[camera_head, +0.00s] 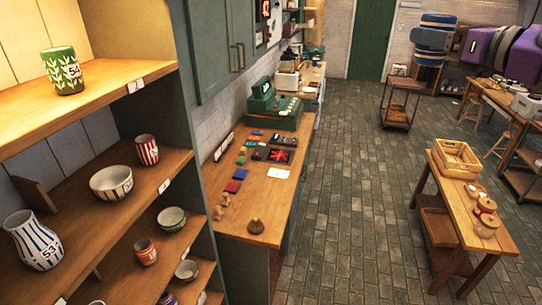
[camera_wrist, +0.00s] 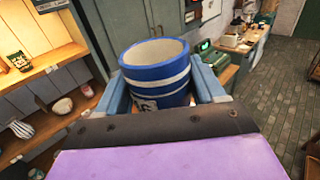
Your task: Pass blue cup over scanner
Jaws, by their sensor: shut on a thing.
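My gripper (camera_wrist: 160,84) is shut on the blue cup (camera_wrist: 158,72), with one pale blue finger on each side. The cup is blue with white bands, its open rim faces up, and a partly hidden label shows low on its front. In the head view the blue cup (camera_head: 437,21) is at the upper right, held in the air by my gripper (camera_head: 432,40). A dark pad with a red pattern (camera_head: 280,156) lies on the wooden counter; I cannot tell if it is the scanner. The cup is well away from the counter.
A green cash register (camera_head: 272,106) stands on the counter (camera_head: 255,205) among small coloured blocks. Shelves (camera_head: 95,95) at the left hold patterned cups and bowls. A low table (camera_head: 460,205) with a wooden crate (camera_head: 456,160) and jars stands at the right. The brick floor between is clear.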

